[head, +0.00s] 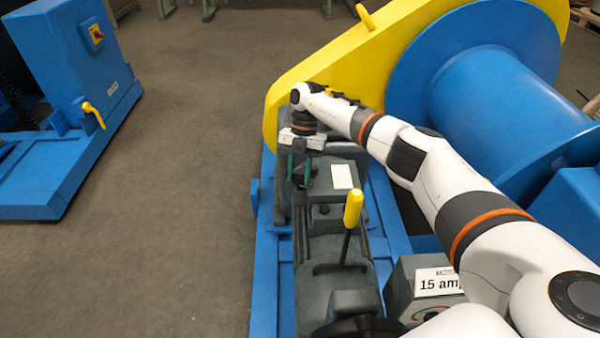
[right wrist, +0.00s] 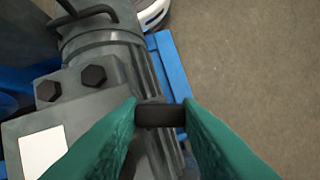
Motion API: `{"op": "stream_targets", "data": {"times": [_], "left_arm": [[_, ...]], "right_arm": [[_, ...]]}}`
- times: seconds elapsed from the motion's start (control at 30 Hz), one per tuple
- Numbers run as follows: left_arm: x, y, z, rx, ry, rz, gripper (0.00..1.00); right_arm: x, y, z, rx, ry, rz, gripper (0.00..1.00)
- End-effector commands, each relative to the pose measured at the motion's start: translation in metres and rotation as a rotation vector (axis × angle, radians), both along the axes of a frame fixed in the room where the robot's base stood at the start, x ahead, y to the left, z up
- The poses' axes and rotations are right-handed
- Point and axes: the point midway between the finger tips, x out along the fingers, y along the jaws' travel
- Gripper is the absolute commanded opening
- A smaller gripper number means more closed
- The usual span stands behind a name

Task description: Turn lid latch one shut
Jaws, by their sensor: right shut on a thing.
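My right gripper (head: 301,178) reaches down over the grey machine housing (head: 325,185) in the head view, just in front of the yellow guard. In the right wrist view its green fingers (right wrist: 160,116) are shut on a short black bar (right wrist: 160,115), which looks like the lid latch, at the edge of the grey housing (right wrist: 115,115). The bar lies crosswise between the two fingertips. Whether it is fully turned cannot be told. In the head view the fingers and wrist largely hide the latch. My left gripper is not in view.
A yellow guard (head: 335,62) and a blue drum (head: 500,105) stand behind and right. A yellow-knobbed lever (head: 352,210) rises nearby. A box marked "15 amp" (head: 435,283) stands front right. Black bolts (right wrist: 93,75) sit beside the fingers. Floor (head: 190,180) is clear to the left.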

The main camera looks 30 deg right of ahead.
Motion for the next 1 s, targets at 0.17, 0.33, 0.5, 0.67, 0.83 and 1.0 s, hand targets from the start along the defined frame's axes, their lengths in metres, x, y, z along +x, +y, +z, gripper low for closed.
{"op": "stream_targets", "data": {"times": [0.17,0.33,0.5,0.67,0.83,1.0], "left_arm": [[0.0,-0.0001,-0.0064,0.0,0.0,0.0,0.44],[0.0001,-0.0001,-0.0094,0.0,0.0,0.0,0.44],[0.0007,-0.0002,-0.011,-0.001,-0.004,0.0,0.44],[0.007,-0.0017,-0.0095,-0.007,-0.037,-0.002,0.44],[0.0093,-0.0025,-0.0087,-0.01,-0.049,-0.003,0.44],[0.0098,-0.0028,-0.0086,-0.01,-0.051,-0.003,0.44]], "right_arm": [[0.0007,0.0009,-0.0008,-0.002,-0.001,0.132,0.08],[0.0005,0.002,-0.0002,-0.001,-0.001,0.229,0.08],[0.0003,0.0019,-0.0002,0.0,-0.002,0.287,0.08],[0.0003,0.002,0.0001,-0.002,-0.002,0.314,0.08],[0.0003,0.0021,0.0002,-0.001,-0.002,0.322,0.08],[0.0002,0.0021,0.0002,-0.001,-0.002,0.322,0.08]]}}
